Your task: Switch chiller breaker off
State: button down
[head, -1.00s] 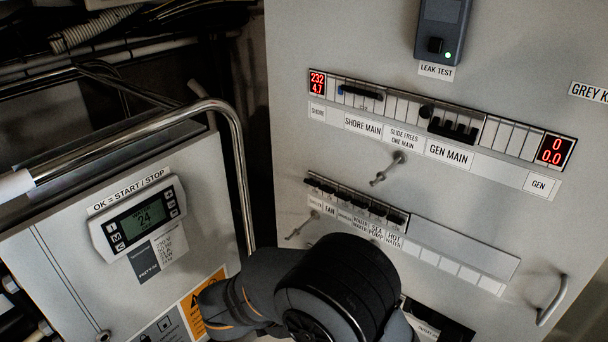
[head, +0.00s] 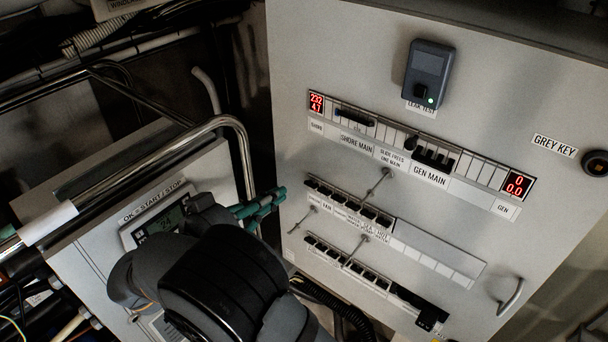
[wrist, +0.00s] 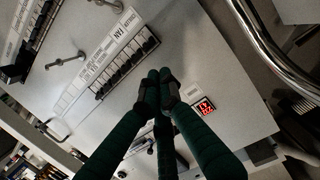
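The middle breaker row (head: 350,203) on the grey panel has several black switches with small labels beneath. FAN reads near its left end; the label left of it is too small to read surely, so I cannot confirm which switch is the chiller breaker. The row also shows in the wrist view (wrist: 125,65), with the FAN label (wrist: 118,31) beside its upper end. My gripper (head: 279,196) has teal fingers, drawn together and empty, left of the row's left end in the head view. In the wrist view the fingertips (wrist: 159,84) overlap the panel below the row, apparently touching no switch.
The upper row has a SHORE MAIN label (head: 356,146) and red displays, one (head: 317,103) at its left end. A lower switch row (head: 360,265) sits below. Small metal handles (head: 377,184) stick out between rows. A bent metal rail (head: 235,124) stands left of the panel.

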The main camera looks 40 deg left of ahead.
aim_at(314, 172)
jog(key=w+p, duration=0.1)
jog(key=w, duration=0.2)
jog(key=w+f+p, duration=0.1)
jog(key=w, duration=0.2)
jog(key=w+p, duration=0.1)
jog(key=w, duration=0.3)
jog(key=shift+d+f, duration=0.3)
jog(key=shift+f, duration=0.1)
jog(key=shift+s+f, duration=0.1)
jog(key=shift+s+a+f+b, duration=0.15)
jog(key=shift+f+b, duration=0.1)
jog(key=shift+b, duration=0.45)
jog(key=shift+t+b, duration=0.35)
jog(key=shift+t, duration=0.05)
